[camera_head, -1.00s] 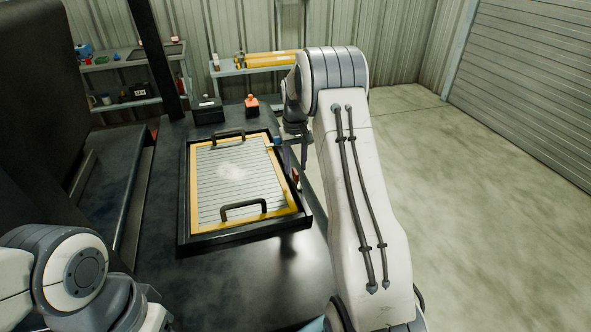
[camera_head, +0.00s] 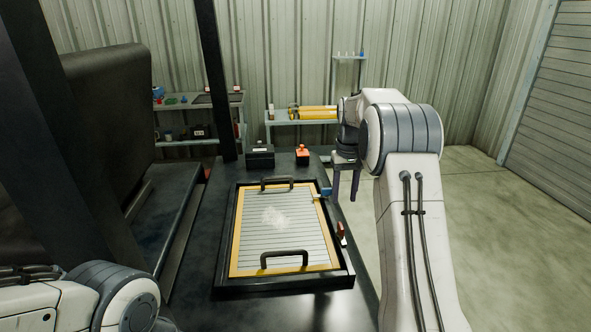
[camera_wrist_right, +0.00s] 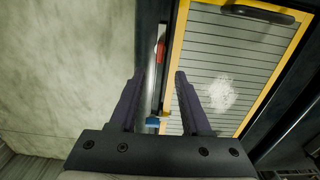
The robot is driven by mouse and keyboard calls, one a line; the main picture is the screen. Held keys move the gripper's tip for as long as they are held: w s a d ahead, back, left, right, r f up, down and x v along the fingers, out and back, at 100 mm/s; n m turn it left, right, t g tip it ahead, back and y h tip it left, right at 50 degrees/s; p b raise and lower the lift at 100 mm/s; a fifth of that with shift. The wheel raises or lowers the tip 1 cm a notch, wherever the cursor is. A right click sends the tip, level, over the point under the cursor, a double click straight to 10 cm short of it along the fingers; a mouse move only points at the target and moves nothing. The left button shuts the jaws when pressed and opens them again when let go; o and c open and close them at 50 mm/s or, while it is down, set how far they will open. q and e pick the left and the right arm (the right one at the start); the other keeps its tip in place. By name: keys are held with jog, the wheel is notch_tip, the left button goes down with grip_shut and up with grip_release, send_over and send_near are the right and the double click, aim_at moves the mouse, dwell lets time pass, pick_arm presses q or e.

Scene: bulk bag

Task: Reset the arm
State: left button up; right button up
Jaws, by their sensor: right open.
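My right arm rises at the right of the head view and bends over at the top. Its gripper (camera_head: 345,184) hangs beside the table's right edge, near the far right corner of the framed tray. In the right wrist view the two dark fingers (camera_wrist_right: 158,100) are apart with nothing gripped between them. The tray's edge, a red item (camera_wrist_right: 160,50) and a blue item (camera_wrist_right: 154,122) show beyond the gap. My left arm shows at the lower left of the head view, but its gripper is out of view.
A yellow-framed slatted panel (camera_head: 285,245) with two black handles and a patch of pale powder sits in a black tray (camera_head: 226,240) on the dark table. A black box (camera_head: 260,157) and an orange-topped item (camera_head: 303,155) stand behind. Shelves line the back wall. Open floor lies right.

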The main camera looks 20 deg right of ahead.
jog(key=s+a+r+n, duration=0.15)
jog(key=s+a, duration=0.25)
jog(key=a, duration=0.5)
jog(key=s+a+n, duration=0.2)
jog(key=s+a, duration=0.2)
jog(key=a, duration=0.5)
jog(key=s+a+r+n, duration=0.15)
jog(key=s+a, duration=0.25)
jog(key=a, duration=0.4)
jog(key=s+a+f+n, duration=0.2)
jog(key=s+a, duration=0.1)
jog(key=s, duration=0.8)
jog(key=s+a+f+n+y, duration=0.1)
jog(key=s+a+f+n, duration=0.1)
jog(key=s, duration=0.9)
jog(key=shift+s+a+f+n, duration=0.3)
jog(key=shift+a+f+n, duration=0.15)
jog(key=shift+a, duration=0.2)
jog(key=shift+o, duration=0.2)
